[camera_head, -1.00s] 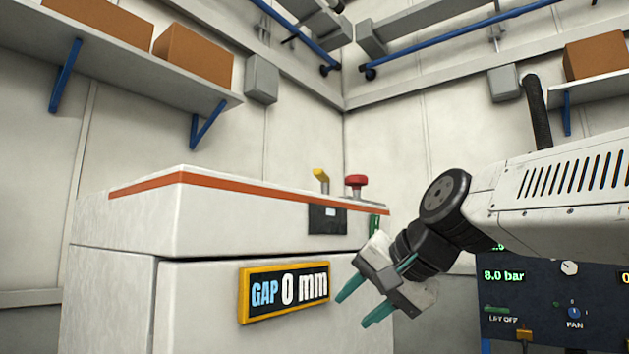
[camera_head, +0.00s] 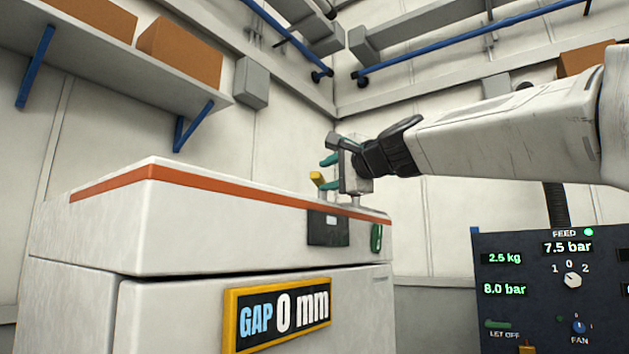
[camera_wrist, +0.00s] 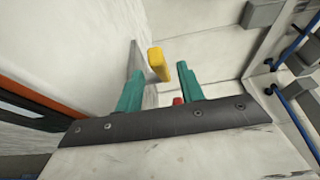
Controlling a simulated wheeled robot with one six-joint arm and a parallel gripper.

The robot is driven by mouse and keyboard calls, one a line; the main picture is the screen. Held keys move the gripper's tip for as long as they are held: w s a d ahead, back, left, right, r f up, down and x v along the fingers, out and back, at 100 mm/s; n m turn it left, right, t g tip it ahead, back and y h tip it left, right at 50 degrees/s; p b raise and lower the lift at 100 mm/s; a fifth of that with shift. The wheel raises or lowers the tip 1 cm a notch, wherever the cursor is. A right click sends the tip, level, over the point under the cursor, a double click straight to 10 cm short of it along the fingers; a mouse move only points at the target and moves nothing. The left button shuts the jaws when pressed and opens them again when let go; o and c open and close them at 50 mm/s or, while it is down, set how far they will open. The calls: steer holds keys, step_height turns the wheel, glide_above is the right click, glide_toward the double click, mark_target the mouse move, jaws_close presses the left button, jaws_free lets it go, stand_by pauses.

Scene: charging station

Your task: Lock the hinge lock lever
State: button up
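The hinge lock lever is a grey stem with a yellow grip (camera_head: 317,179), standing at the top edge of the white cabinet (camera_head: 250,222). In the wrist view the yellow grip (camera_wrist: 158,64) shows between and beyond my two teal fingertips. My gripper (camera_head: 329,167) is open, beside and slightly above the lever in the head view. I cannot tell whether a finger touches it. The red knob (camera_wrist: 178,101) shows low between the fingers in the wrist view; in the head view my gripper hides it.
A dark control panel (camera_head: 545,290) stands at the right. A shelf (camera_head: 110,78) with boxes is on the left wall. Pipes run overhead. The air above the cabinet's left part is clear.

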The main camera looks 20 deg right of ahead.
mark_target(322, 177)
steer(key=shift+x, duration=2.4)
jaws_close()
